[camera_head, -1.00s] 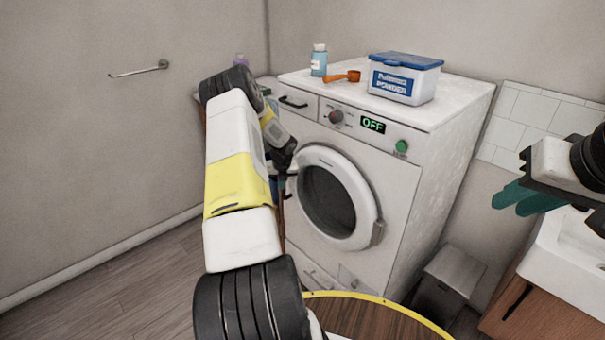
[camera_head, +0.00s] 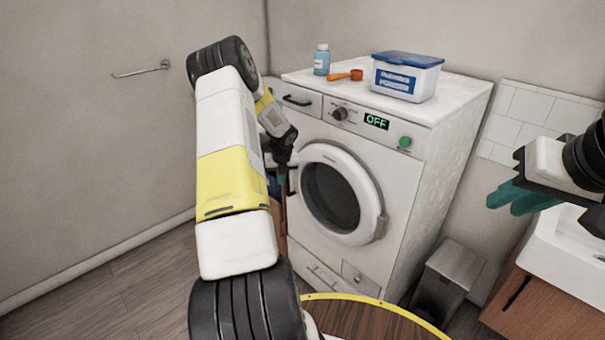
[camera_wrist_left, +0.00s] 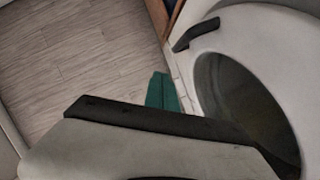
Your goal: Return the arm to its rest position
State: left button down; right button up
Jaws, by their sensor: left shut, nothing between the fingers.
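My left arm reaches up through the left half of the head view and bends down beside the washing machine. Its gripper (camera_head: 281,177) hangs by the machine's front left side, partly hidden by the arm. In the left wrist view the teal fingers (camera_wrist_left: 164,92) are together and empty, in front of the pale floor strip beside the washer's round door. They appear apart from the door. My right gripper (camera_head: 520,197) is at the right edge, near the sink, with its teal fingers pointing left; their gap is unclear.
The white washing machine (camera_head: 400,190) has its round door closed, and its display reads OFF. A powder box (camera_head: 406,78), an orange scoop (camera_head: 346,75) and a blue bottle (camera_head: 321,62) stand on top. A metal bin (camera_head: 447,278) and sink (camera_head: 570,250) are at right. Floor at left is clear.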

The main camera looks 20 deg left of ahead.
pick_arm(q)
jog(key=s+d+r+n, duration=0.5)
jog(key=r, duration=0.4)
jog(key=s+d+r+n+t, duration=0.1)
jog(key=s+d+r+n, duration=0.35)
jog(key=r, duration=0.55)
jog(key=s+d+r+n, duration=0.5)
jog(key=r, duration=0.4)
jog(key=s+d+r+n+h, duration=0.2)
jog(key=s+d+n, duration=0.4)
jog(key=s, duration=0.4)
jog(key=s+d+r+n+t+h, duration=0.1)
jog(key=s+d+r+n+h, duration=0.1)
jog(key=s+d+r+n, duration=0.2)
jog(key=s+d+n, duration=0.3)
jog(key=s+n, duration=0.1)
jog(key=s, duration=0.3)
jog(key=shift+t, duration=0.3)
jog(key=shift+d, duration=0.1)
